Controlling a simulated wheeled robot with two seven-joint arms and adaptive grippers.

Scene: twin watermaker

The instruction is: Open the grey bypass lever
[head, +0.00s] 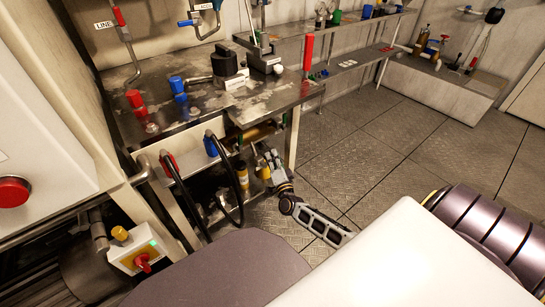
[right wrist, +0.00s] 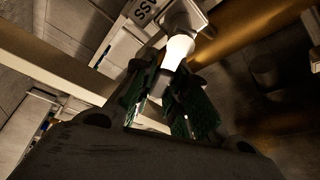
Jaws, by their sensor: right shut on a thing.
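My right gripper (head: 266,158) reaches under the front right corner of the steel bench, beside a brass pipe (head: 258,133). In the right wrist view the gripper (right wrist: 172,85) is shut, its green-padded fingers on either side of a pale grey lever (right wrist: 180,48). The lever hangs from a grey fitting by the pipe (right wrist: 245,32). A label plate (right wrist: 146,14) ending in "SS" is beside it. In the head view I cannot make out the lever behind the gripper and bench edge. My left gripper is not in view.
The steel bench (head: 205,122) carries red and blue fittings and a black-knobbed valve (head: 225,62). Black hoses (head: 190,200) loop below its front, left of my right gripper. A bench leg (head: 293,138) stands close to its right. The floor (head: 370,140) to the right is clear.

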